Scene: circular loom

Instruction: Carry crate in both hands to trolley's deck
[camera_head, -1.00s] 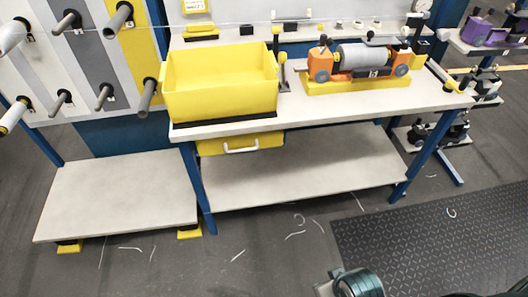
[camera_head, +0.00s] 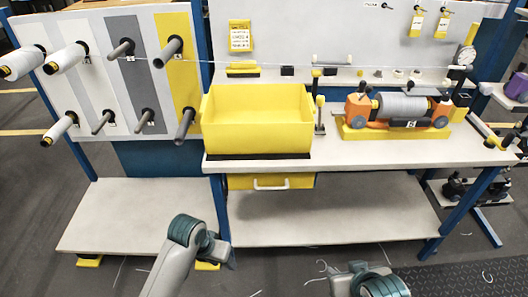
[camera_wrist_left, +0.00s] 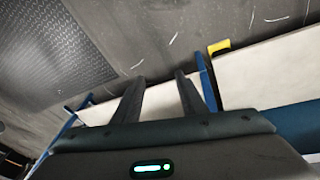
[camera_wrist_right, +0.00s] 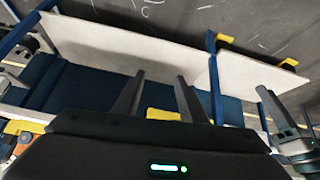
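The crate is an open yellow bin (camera_head: 258,125) on the left end of the workbench, in the head view. A low pale deck (camera_head: 130,212) with yellow feet stands at the lower left; it looks like the trolley's deck and is bare. My left gripper (camera_wrist_left: 158,76) is open and empty in the left wrist view, its two fingers apart over the floor. My right gripper (camera_wrist_right: 160,75) is open and empty in the right wrist view. Both arms are in front of the bench, apart from the crate. Neither gripper's fingers show clearly in the head view.
The workbench top (camera_head: 340,162) also carries an orange and grey roller device (camera_head: 400,108) to the right. A yellow drawer (camera_head: 270,182) hangs below the crate. A rack with spools on pegs (camera_head: 110,75) stands above the deck. A lower shelf (camera_head: 330,215) is empty.

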